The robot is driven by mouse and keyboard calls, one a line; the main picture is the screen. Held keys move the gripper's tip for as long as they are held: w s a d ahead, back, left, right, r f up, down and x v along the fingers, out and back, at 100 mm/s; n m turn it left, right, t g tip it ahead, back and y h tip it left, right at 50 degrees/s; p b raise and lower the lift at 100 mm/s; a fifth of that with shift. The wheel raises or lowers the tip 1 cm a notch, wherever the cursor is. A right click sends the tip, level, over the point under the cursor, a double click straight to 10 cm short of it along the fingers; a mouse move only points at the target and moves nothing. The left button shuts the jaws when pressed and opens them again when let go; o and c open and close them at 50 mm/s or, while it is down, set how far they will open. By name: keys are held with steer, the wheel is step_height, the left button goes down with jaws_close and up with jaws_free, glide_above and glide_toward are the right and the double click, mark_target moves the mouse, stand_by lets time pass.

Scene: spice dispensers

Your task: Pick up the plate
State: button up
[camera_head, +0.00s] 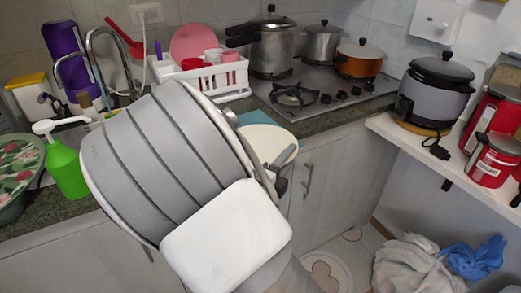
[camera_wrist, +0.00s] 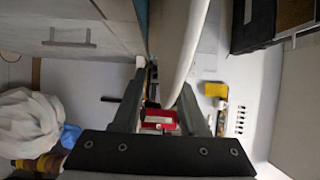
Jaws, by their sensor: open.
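A cream-white plate (camera_head: 268,140) is at the front edge of the counter, partly hidden behind my arm. In the wrist view the plate (camera_wrist: 180,42) is seen nearly edge-on, and its rim reaches down between my two fingers. My gripper (camera_wrist: 163,82) is open, with one finger on each side of the rim; I cannot tell whether either finger touches it. In the head view my gripper (camera_head: 282,166) is mostly hidden by my arm, with a grey finger showing at the plate's lower right.
A white dish rack (camera_head: 205,83) holds cups and a pink plate (camera_head: 196,42). The stove (camera_head: 310,95) with several pots is behind. A green bottle (camera_head: 67,165) stands left. A shelf (camera_head: 450,165) with a rice cooker (camera_head: 437,88) and red appliances is right.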

jaws_close()
stand_by(1.4)
